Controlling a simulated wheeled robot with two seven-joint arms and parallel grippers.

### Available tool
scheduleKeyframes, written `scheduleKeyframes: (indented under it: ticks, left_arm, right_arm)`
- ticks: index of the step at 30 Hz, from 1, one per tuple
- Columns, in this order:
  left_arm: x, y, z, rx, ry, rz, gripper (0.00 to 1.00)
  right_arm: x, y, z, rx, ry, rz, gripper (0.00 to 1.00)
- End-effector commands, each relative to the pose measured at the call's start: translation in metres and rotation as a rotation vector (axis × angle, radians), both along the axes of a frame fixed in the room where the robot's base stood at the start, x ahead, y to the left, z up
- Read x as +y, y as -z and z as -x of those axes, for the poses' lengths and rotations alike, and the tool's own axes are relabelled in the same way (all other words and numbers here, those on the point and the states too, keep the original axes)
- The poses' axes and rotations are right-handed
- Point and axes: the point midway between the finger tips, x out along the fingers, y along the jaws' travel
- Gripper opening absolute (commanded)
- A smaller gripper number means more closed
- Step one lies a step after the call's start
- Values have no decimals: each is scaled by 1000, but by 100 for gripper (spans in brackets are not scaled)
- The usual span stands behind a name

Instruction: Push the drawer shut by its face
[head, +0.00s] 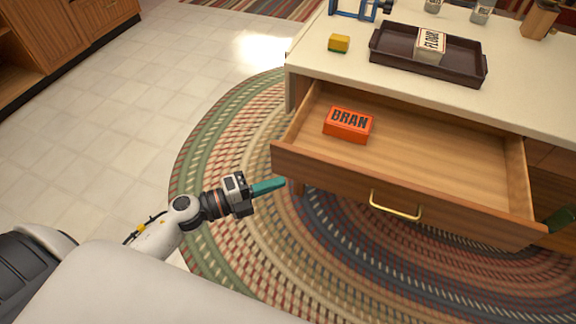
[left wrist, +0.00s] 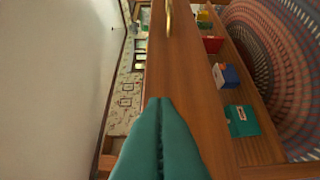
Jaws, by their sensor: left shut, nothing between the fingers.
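The wooden drawer (head: 450,214) stands pulled out from under the counter, with a brass handle (head: 395,208) on its face. An orange box marked BRAN (head: 348,124) lies inside, toward the left. My left gripper (head: 284,183) is shut and empty, its teal fingers by the lower left end of the drawer face. In the left wrist view the closed fingertips (left wrist: 160,101) overlap the wooden face (left wrist: 172,65), with the handle (left wrist: 168,18) farther along it. I cannot tell whether they touch the face.
The countertop (head: 520,95) holds a dark tray (head: 470,72) with a flour packet, and a yellow-green block (head: 338,43). The left wrist view shows several boxes, including a teal one (left wrist: 243,121), beside the face. A braided rug (head: 225,150) covers the floor.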

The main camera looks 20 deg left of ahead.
Motion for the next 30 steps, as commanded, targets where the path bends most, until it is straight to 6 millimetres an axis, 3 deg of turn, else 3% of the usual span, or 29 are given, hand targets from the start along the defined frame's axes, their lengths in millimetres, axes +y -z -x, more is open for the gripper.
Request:
scheduleKeyframes:
  ticks: [3,10,30]
  left_arm:
    - [-17,-2,-19,-3,0,1,0]
    - [-15,0,-48,-1,-1,1,0]
    - [-15,0,-64,-1,-1,1,0]
  right_arm:
    - [0,4,3,3,-1,1,36]
    - [0,0,-2,-3,0,-1,36]
    - [1,-2,-1,-1,1,0,36]
